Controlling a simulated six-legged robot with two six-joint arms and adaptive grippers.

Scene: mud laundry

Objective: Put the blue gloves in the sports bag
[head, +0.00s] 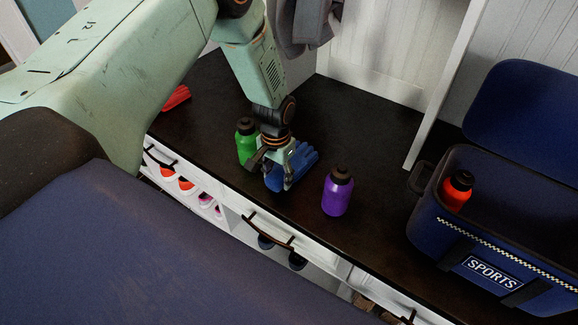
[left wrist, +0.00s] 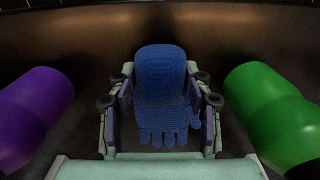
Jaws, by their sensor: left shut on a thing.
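The blue gloves (head: 303,158) lie on the dark bench top between a green bottle and a purple bottle. My left gripper (head: 276,178) reaches down over them and is shut on them. In the left wrist view the gloves (left wrist: 162,95) sit between the two fingers of the left gripper (left wrist: 160,112), fingers of the glove toward my palm. The sports bag (head: 437,222) is dark blue with a SPORTS label, at the right end of the bench. Its lid (head: 530,108) stands open, and a red bottle (head: 457,190) is inside. My right gripper is not in view.
The green bottle (head: 246,142) stands close to the left of my gripper, and the purple bottle (head: 338,192) stands to its right, between gloves and bag. A white upright panel (head: 445,85) rises beside the bag. A red item (head: 177,97) lies at the left.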

